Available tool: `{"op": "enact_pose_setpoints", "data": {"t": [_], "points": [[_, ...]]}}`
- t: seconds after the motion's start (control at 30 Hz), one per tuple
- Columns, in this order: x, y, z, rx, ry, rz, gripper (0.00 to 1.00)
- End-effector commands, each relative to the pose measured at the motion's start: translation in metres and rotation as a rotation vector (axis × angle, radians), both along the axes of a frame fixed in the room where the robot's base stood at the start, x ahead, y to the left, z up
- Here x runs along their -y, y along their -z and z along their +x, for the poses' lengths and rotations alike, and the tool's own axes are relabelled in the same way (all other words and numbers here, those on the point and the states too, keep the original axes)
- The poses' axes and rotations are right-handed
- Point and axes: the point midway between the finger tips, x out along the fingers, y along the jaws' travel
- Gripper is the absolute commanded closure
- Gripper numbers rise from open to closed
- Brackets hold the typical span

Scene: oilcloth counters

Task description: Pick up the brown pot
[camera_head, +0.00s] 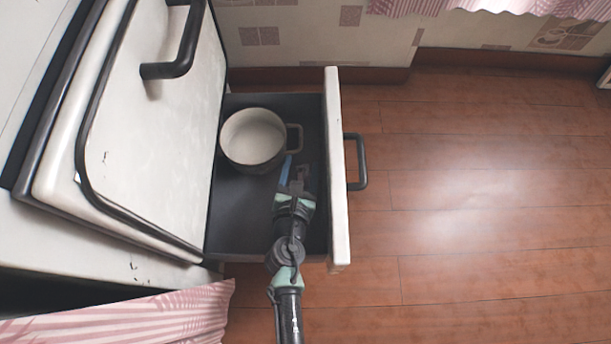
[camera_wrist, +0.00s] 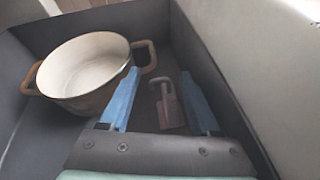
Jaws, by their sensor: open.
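The brown pot (camera_head: 252,138) stands upright in the open drawer, toward its back left in the head view. It has a cream inside, a brown outside and two loop handles; its right handle shows in the head view (camera_head: 298,138). In the wrist view the pot (camera_wrist: 84,68) is at upper left, with its right handle (camera_wrist: 147,57) near the left blue fingertip. My gripper (camera_head: 293,170) is over the drawer, just in front of that handle, open with nothing held. In the wrist view its blue fingers (camera_wrist: 159,73) are spread apart. Whether a finger touches the pot is unclear.
The dark drawer (camera_head: 235,212) has a white front panel (camera_head: 337,180) close to the right of my arm. A small pinkish-grey item (camera_wrist: 168,108) lies on the drawer floor between my fingers in the wrist view. The white stove door (camera_head: 150,130) stands left. Open wooden floor (camera_head: 480,250) lies right.

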Motion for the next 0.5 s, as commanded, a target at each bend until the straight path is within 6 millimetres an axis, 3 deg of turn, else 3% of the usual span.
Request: {"op": "enact_pose_setpoints", "data": {"t": [0.13, 0.5], "points": [[0.0002, -0.0002, -0.0005, 0.000, 0.000, 0.000, 0.37], [-0.0001, -0.0001, -0.0008, -0.001, 0.000, 0.000, 1.00]]}}
